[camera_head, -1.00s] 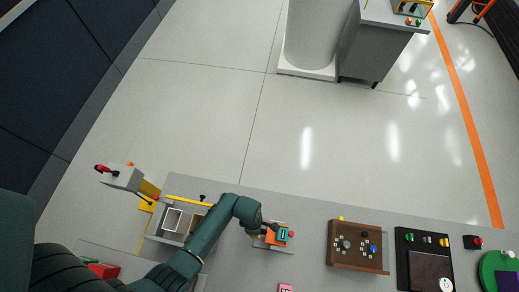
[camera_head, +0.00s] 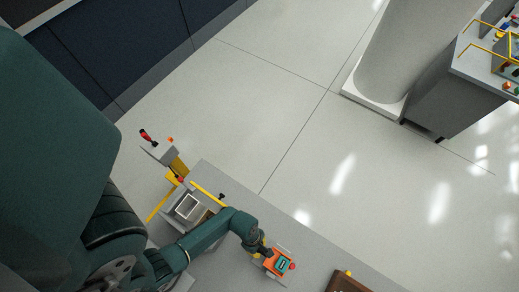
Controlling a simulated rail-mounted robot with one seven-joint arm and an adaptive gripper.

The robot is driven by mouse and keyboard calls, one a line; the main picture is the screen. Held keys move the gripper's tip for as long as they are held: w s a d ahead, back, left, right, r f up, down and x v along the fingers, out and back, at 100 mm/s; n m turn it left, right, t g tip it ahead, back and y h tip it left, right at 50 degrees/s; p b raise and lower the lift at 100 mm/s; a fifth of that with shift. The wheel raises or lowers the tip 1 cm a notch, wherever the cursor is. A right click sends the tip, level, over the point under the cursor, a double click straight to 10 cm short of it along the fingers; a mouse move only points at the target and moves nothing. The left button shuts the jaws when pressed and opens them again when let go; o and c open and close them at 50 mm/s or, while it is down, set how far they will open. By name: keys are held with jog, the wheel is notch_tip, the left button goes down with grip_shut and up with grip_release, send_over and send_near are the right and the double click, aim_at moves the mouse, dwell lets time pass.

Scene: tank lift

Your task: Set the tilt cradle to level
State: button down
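I cannot tell for certain which thing is the tilt cradle. A grey fixture at the left end of the bench holds a pale rectangular tray (camera_head: 187,206), with a yellow bar (camera_head: 208,192) along its back edge. My gripper (camera_head: 264,251) is small and dark at the end of my green arm. It is at the left edge of an orange box (camera_head: 278,263) with a teal screen and a red knob (camera_head: 293,266). Whether it touches the box, and whether its fingers are open or shut, I cannot make out. My arm hides part of the fixture.
A grey post with a red-and-black handle (camera_head: 147,137) and a yellow bracket (camera_head: 178,167) stands left of the fixture. The grey bench (camera_head: 318,252) is bare right of the orange box, up to a brown tray (camera_head: 347,283). A white column (camera_head: 400,50) stands behind on open floor.

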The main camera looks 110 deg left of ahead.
jog(key=shift+d+f, duration=0.1)
jog(key=shift+f, duration=0.05)
jog(key=c, duration=0.9)
grip_release()
jog(key=shift+s, duration=0.1)
jog(key=v, duration=1.2)
